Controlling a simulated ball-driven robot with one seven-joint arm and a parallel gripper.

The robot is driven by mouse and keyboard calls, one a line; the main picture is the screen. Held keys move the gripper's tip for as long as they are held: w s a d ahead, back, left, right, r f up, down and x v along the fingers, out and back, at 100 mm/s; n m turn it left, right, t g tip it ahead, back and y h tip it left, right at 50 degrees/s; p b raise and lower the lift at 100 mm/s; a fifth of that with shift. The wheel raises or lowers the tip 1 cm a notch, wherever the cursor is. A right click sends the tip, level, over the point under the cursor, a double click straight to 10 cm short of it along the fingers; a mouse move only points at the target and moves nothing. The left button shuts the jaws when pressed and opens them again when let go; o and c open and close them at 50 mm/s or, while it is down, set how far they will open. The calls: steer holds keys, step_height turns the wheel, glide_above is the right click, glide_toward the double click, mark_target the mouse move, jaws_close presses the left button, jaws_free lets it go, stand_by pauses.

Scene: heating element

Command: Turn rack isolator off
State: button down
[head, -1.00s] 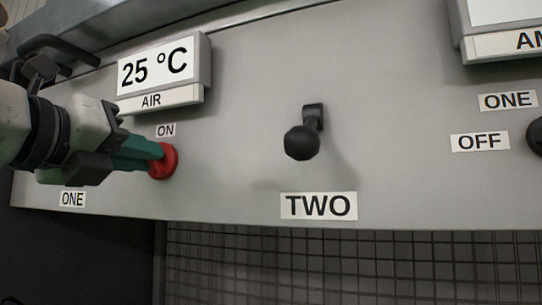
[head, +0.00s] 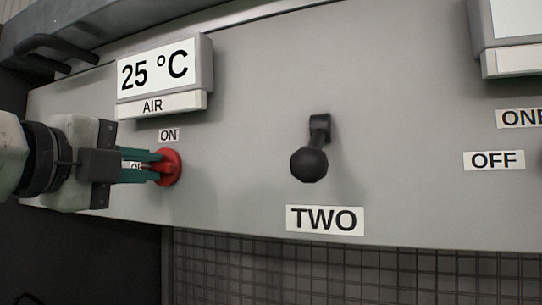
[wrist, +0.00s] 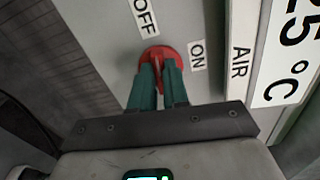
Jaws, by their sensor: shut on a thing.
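The rack isolator is a red round knob (head: 171,167) on the grey panel, below the ON label (head: 169,135) in the head view. A second label, partly hidden behind my fingers, sits to its left. In the wrist view the red knob (wrist: 160,55) lies between the OFF label (wrist: 145,16) and the ON label (wrist: 197,55). My gripper (head: 160,166), with green fingers, is shut on the knob's raised grip. In the wrist view the fingertips (wrist: 161,70) stand on either side of the grip, which is partly hidden between them.
A display reading 25 °C (head: 158,70) with an AIR label juts out above the knob. A black ball-ended lever (head: 310,163) sticks out above the TWO label (head: 325,220). A dark handle (head: 57,49) is at upper left. Dark mesh (head: 350,270) lies below the panel.

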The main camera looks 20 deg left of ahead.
steer(key=shift+a+n+p, duration=0.1)
steer(key=shift+n+p, duration=0.2)
steer(key=shift+n, duration=0.2)
steer(key=c, duration=1.1)
jaws_free()
steer(key=shift+f, duration=0.1)
steer(key=s+b, duration=0.1)
steer(key=s, duration=0.2)
steer(key=s+b, duration=0.1)
steer(key=s, duration=0.3)
steer(key=s+b, duration=0.1)
steer(key=s, duration=0.2)
steer(key=shift+s+a+b, duration=0.3)
steer(key=shift+s+a, duration=0.1)
